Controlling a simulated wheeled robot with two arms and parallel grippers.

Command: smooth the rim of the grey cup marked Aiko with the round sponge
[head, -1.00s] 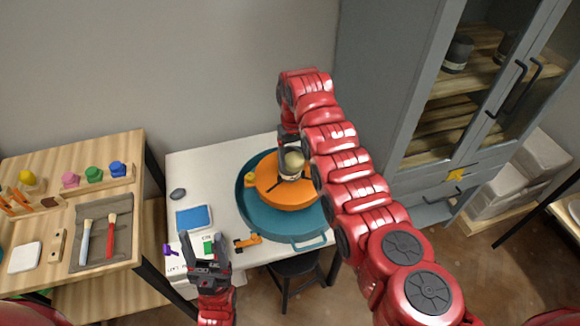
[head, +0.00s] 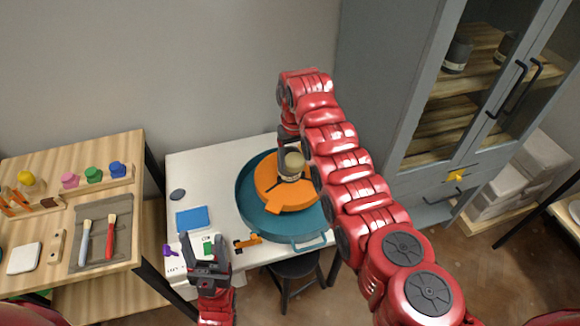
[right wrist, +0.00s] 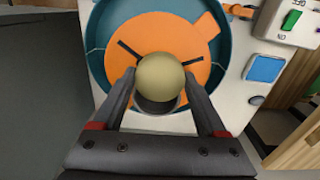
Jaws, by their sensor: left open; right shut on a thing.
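The round tan sponge (right wrist: 160,75) is between the fingertips of my right gripper (right wrist: 160,88), which is shut on it. The grey cup (right wrist: 157,105) is directly below the sponge, which covers most of its mouth. In the head view the cup (head: 290,178) stands upright near the middle of the orange wheel disc (head: 267,187), with the sponge (head: 292,159) at its top. Whether the sponge presses on the rim is hard to tell. A pale band shows on the cup; no name is readable. My left gripper (head: 206,248) is open and empty at the table's front edge.
The disc sits in a teal basin (head: 246,215) on the white table (head: 190,165). A blue pad (head: 193,218), a grey stone-like piece (head: 177,194) and a control box with a green button (head: 208,248) lie left of it. A wooden bench (head: 60,165) stands left, a grey cabinet (head: 385,120) right.

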